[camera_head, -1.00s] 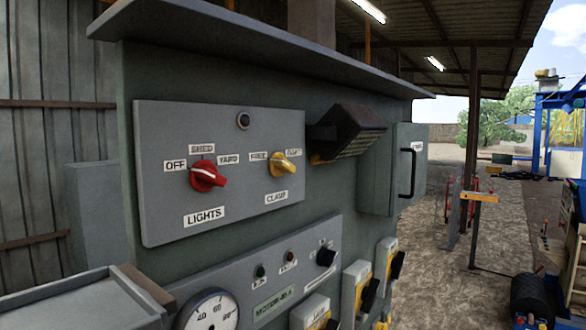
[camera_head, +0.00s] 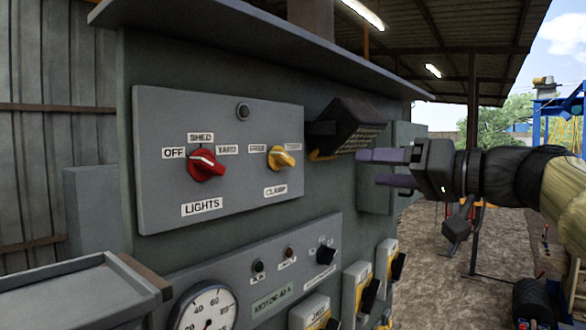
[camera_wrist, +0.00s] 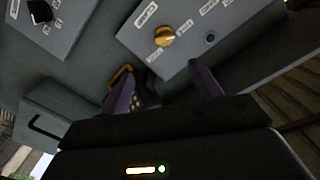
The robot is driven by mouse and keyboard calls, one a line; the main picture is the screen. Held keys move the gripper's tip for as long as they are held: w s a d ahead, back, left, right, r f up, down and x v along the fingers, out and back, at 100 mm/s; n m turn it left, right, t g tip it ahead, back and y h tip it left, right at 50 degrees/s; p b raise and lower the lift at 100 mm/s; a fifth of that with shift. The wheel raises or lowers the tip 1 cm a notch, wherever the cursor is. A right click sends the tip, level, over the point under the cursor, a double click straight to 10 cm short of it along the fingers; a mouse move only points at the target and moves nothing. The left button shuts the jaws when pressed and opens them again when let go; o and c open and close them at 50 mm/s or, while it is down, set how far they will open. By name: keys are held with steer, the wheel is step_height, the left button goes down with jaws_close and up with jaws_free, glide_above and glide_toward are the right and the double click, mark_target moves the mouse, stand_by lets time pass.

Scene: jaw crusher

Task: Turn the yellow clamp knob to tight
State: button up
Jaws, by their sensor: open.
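The yellow clamp knob (camera_head: 281,157) sits on the upper grey panel (camera_head: 160,205), between two labels, the left one reading FREE, with a CLAMP label below. My gripper (camera_head: 385,169) is open and empty, to the right of the knob, in front of the green cabinet. Its two purple fingers point left toward the panel, apart from the knob. In the wrist view the yellow knob (camera_wrist: 164,36) shows ahead, beyond the fingertips.
A red LIGHTS knob (camera_head: 205,165) is on the same panel, left of the yellow one. A dark hooded fixture (camera_head: 347,128) juts out between the knob and my gripper. A lower panel holds a gauge (camera_head: 205,310) and a black knob (camera_head: 326,255).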

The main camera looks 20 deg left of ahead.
mark_target(289, 159)
steer(key=shift+s+r, duration=0.1)
steer(key=shift+r, duration=0.25)
steer(key=shift+a, duration=0.15)
steer(key=p+x, duration=0.4)
steer(key=x, duration=0.4)
steer(key=p+x, duration=0.4)
steer(key=x, duration=0.4)
steer(key=shift+a+r, duration=0.2)
steer(key=shift+a, duration=0.15)
steer(key=shift+w+a+f, duration=0.15)
steer(key=shift+w+a, duration=0.1)
steer(key=c, duration=1)
